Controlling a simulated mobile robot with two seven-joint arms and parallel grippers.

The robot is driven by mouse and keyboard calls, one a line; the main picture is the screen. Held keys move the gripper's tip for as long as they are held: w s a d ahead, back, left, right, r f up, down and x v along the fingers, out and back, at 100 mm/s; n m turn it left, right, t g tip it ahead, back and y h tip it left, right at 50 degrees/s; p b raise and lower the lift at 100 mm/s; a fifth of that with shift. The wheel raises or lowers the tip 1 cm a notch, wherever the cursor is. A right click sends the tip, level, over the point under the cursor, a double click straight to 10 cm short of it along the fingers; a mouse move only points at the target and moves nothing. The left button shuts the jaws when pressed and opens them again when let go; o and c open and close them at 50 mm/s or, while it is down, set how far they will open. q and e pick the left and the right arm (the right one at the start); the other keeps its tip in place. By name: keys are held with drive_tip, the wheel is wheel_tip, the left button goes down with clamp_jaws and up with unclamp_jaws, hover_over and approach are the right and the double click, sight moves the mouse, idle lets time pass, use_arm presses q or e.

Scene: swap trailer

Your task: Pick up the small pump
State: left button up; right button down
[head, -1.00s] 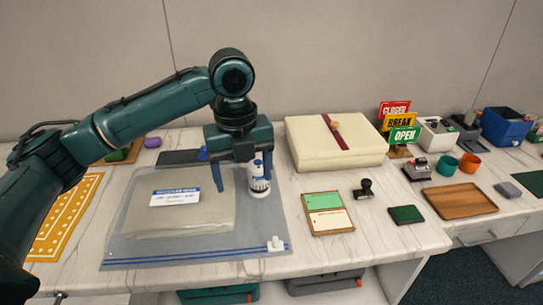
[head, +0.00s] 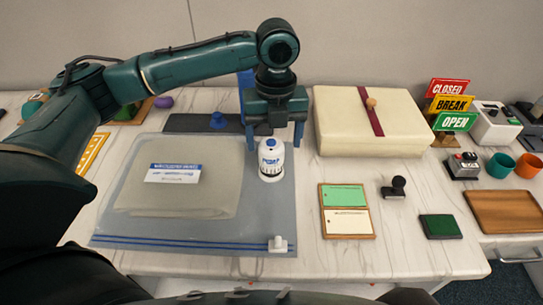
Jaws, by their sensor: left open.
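The small pump (head: 271,160) is a white bottle-shaped thing with a blue top and a dark printed band. It stands upright on the right part of a grey-blue zip bag (head: 262,225). My left gripper (head: 273,134) is open, pointing down, with its blue fingers apart behind and above the pump's top. The fingers do not visibly clasp it; I cannot tell the exact depth gap. My right gripper is not in view.
A cream box (head: 350,145) with a red ribbon stands right of the gripper. A two-colour card tray (head: 347,222), a black stamp (head: 398,185) and a green pad (head: 440,227) lie to the right. A dark mat (head: 190,122) with a blue stand is behind.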

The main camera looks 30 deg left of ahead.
sight(271, 157)
use_arm(q)
drive_tip(key=f, duration=0.5)
drive_tip(key=shift+s+a+f, duration=0.2)
drive_tip(key=shift+a+f, duration=0.05)
drive_tip(key=shift+f, duration=0.05)
drive_tip(key=shift+c, duration=0.2)
drive_tip(key=c, duration=1.2)
